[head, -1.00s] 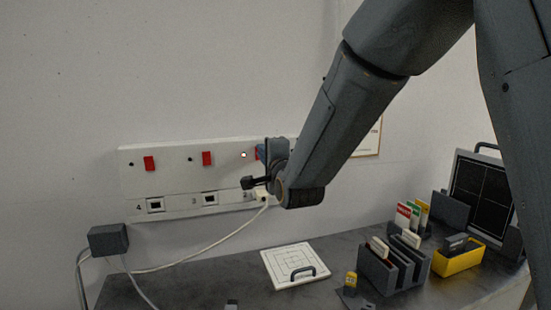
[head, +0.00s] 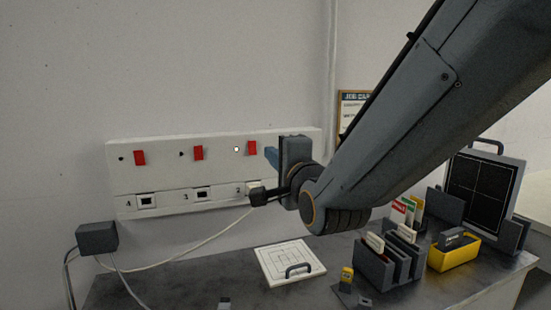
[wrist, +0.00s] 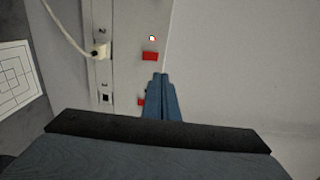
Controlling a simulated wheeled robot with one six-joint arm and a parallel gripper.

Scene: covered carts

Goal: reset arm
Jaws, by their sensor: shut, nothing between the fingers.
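My gripper (head: 271,156) is in front of the white wall panel, its blue fingers just right of a red switch (head: 251,148). A small lamp (head: 236,149) beside that switch is lit. In the wrist view my gripper (wrist: 160,78) has its fingers together with nothing between them, and their tips lie below a red switch (wrist: 150,56) in the picture. The lit lamp (wrist: 152,38) shows above that switch. The panel (head: 170,177) carries more red switches and numbered sockets. My wrist hides its right part. I cannot tell whether the fingers touch the panel.
A white cable runs from the grey box (head: 97,238) to a plug at socket 2, below my gripper. The dark counter holds a white board with a handle (head: 288,262), a grey rack (head: 376,271), a yellow bin (head: 453,256) and a dark framed panel (head: 482,188). Open air lies left.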

